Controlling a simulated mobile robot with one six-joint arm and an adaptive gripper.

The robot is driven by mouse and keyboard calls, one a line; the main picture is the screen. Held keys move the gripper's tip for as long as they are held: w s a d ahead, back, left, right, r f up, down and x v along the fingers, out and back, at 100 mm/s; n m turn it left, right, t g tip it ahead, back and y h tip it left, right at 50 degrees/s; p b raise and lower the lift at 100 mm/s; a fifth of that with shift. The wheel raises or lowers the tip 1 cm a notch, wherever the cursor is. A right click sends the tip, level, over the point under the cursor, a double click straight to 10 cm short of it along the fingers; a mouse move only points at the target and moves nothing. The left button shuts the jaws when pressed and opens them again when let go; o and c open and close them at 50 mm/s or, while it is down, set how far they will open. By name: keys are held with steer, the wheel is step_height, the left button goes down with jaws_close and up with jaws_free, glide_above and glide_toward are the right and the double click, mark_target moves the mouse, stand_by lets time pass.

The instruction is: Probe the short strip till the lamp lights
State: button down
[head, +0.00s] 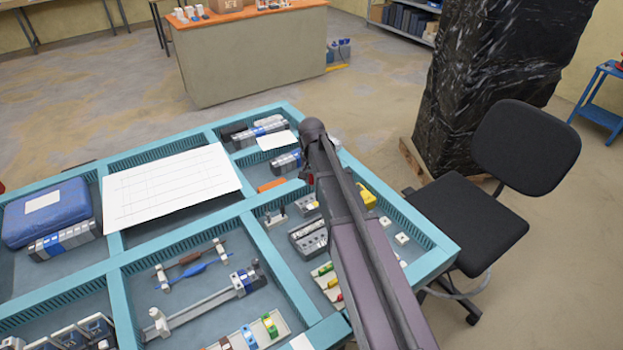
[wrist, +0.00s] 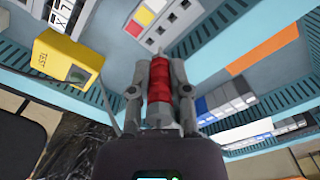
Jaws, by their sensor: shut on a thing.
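My gripper (wrist: 160,85) is shut on a red probe (wrist: 158,87) with a thin metal tip pointing up the picture in the wrist view. The tip shows just below a pale grey strip (wrist: 178,22) with dark sockets and yellow, white and red squares; I cannot tell whether they touch. I cannot tell whether this is the short strip. A yellow box marked TEST (wrist: 62,58) is at left with a dull greenish lamp (wrist: 77,74); it does not look clearly lit. In the head view my arm hides most of the gripper; the yellow box (head: 367,197) is to its right.
Teal dividers (head: 262,245) split the table into compartments. Grey module rows (wrist: 228,97) and an orange piece (wrist: 276,46) lie in a compartment beside the gripper. A white sheet (head: 170,185) lies across the dividers at left. A black chair (head: 470,220) stands right of the table.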

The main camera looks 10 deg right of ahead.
mark_target(311, 185)
steer(key=shift+f+b, duration=1.4)
steer(key=shift+f, duration=0.35)
steer(key=shift+f+b, duration=1.25)
stand_by(0.7)
steer(key=c, duration=0.5)
jaws_free()
